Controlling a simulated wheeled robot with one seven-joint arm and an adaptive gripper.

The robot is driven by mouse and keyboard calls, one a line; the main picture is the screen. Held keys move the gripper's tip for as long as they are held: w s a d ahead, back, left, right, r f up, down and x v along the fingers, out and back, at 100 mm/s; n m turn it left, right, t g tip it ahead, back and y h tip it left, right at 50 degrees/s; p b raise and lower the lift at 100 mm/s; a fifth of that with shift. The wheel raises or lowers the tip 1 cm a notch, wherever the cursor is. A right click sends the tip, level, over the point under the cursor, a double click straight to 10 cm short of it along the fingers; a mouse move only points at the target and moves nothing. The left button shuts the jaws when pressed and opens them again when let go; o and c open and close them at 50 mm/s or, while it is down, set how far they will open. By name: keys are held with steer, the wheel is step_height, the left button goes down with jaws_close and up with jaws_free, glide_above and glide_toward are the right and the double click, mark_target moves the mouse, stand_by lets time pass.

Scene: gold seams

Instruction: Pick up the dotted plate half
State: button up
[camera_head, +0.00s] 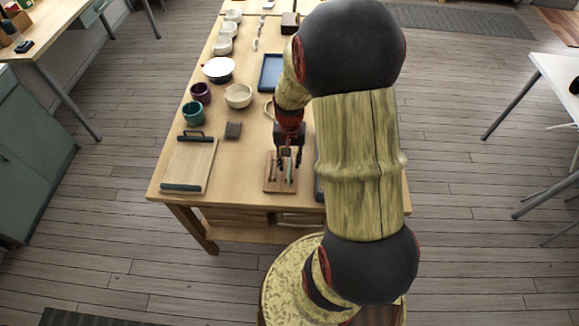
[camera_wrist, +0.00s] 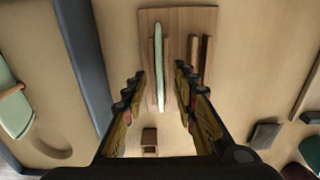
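A thin pale green piece (camera_wrist: 159,65), probably a plate half seen edge-on, stands in a slot of a small wooden rack (camera_wrist: 175,20). No dots can be made out on it. The rack also shows in the head view (camera_head: 280,187). My gripper (camera_head: 288,163) is above the rack. In the wrist view my gripper (camera_wrist: 158,88) is open, with one finger on each side of the pale green piece and apart from it. Another pale green piece (camera_wrist: 12,105) lies at the left edge of the wrist view, crossed by a small brown part. My arm hides it in the head view.
A dark tray edge (camera_wrist: 82,50) runs beside the rack. A small brown block (camera_wrist: 149,140) lies below the gripper.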

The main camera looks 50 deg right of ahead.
steer(key=shift+c, duration=0.8)
jaws_close()
steer(key=shift+r, duration=0.1)
